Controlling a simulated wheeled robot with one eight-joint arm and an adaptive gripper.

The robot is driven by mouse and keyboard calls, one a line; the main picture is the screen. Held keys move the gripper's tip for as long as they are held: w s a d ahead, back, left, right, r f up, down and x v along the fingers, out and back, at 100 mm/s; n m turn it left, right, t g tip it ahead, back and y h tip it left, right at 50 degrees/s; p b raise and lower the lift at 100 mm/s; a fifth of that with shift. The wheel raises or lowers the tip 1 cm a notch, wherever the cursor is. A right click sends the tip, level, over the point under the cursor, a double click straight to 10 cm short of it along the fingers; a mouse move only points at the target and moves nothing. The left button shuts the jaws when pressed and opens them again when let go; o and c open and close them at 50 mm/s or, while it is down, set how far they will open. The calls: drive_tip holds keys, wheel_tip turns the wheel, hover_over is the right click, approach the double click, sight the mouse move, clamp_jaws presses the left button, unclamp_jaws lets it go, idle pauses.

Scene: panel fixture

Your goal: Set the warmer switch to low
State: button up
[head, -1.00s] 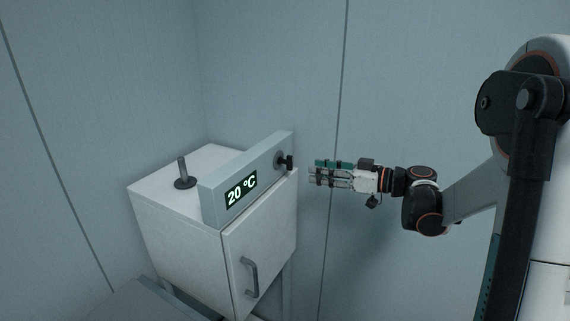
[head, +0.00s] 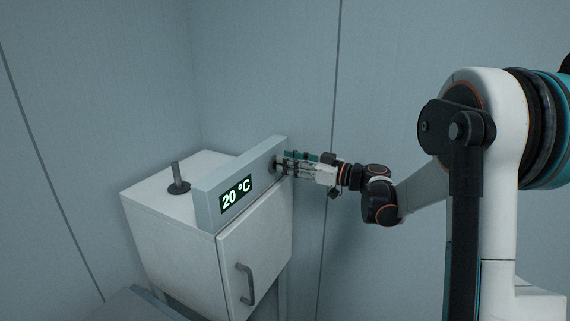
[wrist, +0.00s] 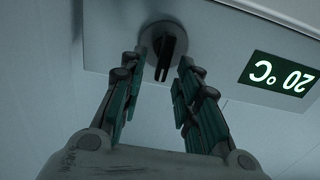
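The warmer is a white cabinet (head: 178,238) with a grey panel (head: 208,202) along its top front edge. The panel's display (head: 236,195) reads 20 °C; it shows upside down in the wrist view (wrist: 283,73). The switch is a dark knob on a round base (wrist: 172,45), at the panel's right end in the head view. My gripper (wrist: 157,75) is open, its two green-padded fingers apart on either side of the knob's lower end. I cannot tell whether they touch it. In the head view my gripper (head: 283,165) reaches the panel and hides most of the knob.
The cabinet door has a grey handle (head: 245,284) below the panel. A dark post on a round base (head: 179,178) stands on the cabinet top. Walls close in behind and at left. The space to the right of the cabinet is clear apart from my arm.

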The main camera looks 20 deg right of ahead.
drive_tip(key=shift+x, duration=0.85)
drive_tip(key=shift+c, duration=0.2)
clamp_jaws()
drive_tip(key=shift+m, duration=0.3)
drive_tip(key=m, duration=0.3)
drive_tip(key=d+m, duration=0.1)
drive_tip(key=m, duration=0.3)
drive_tip(key=w+f+m+b, duration=0.1)
drive_tip(key=m, duration=0.3)
drive_tip(key=shift+w+d, duration=0.1)
drive_tip(key=shift+d, duration=0.05)
